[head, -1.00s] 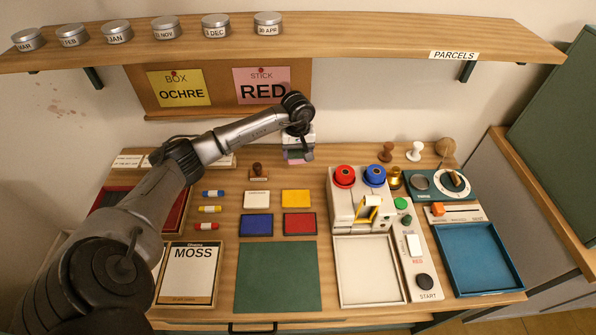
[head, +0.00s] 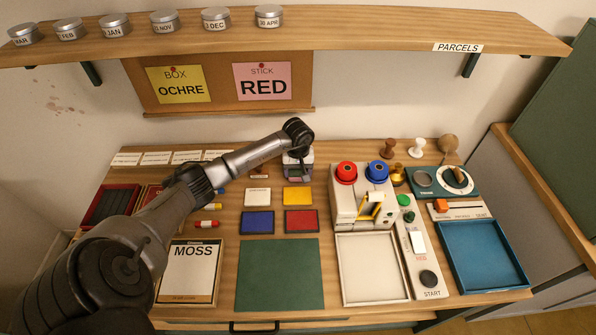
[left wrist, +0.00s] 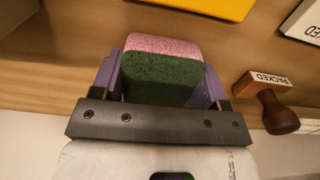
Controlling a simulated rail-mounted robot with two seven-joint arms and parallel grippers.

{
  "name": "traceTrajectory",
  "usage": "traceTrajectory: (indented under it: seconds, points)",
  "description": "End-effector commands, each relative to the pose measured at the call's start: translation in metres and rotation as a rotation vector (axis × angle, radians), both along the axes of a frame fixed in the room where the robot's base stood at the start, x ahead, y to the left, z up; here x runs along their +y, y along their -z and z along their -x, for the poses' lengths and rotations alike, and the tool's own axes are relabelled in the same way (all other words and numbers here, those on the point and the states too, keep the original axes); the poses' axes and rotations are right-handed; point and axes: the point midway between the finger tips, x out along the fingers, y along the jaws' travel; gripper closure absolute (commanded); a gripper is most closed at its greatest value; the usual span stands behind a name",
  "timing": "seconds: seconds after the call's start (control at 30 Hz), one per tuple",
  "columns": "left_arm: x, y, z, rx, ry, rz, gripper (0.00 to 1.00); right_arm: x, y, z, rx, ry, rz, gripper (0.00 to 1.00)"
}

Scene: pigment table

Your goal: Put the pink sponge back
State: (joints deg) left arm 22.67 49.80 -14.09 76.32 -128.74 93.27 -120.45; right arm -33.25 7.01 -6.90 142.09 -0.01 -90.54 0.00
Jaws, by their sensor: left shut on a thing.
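The pink sponge (left wrist: 165,44) has a dark green scouring side and sits between my left gripper's purple fingers. My left gripper (head: 298,173) is shut on it at the back of the table, left of the white machine with the red and blue spools. In the left wrist view the gripper (left wrist: 160,82) has one finger on each side of the sponge. I cannot tell whether the sponge touches the table. In the head view the gripper and arm mostly hide it. My right gripper is not in view.
A dark-handled stamp (left wrist: 279,110) stands close beside the gripper. A yellow pad (head: 297,196) lies in front of it, with blue and red pads nearer. The spool machine (head: 345,205) stands to the right. The shelf (head: 350,45) with tins overhangs the back.

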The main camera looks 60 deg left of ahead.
Motion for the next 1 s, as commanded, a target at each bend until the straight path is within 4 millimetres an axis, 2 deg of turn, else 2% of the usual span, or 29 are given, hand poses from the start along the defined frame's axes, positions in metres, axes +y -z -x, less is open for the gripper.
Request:
traceTrajectory:
  seconds: [0.37, 0.4, 0.67, 1.0]
  points:
    - [0.0007, 0.0041, -0.0002, -0.001, 0.000, -0.002, 0.54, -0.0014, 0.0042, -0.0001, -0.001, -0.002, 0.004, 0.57]
    - [0.0007, 0.0041, -0.0001, -0.001, 0.000, -0.002, 0.31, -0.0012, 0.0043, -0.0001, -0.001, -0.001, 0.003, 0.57]
    - [0.0004, 0.0031, -0.0001, 0.000, 0.000, -0.001, 0.07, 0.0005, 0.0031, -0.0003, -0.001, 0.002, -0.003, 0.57]
    - [-0.0002, -0.0029, -0.0004, -0.001, 0.000, 0.000, 0.07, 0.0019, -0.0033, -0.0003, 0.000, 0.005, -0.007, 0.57]
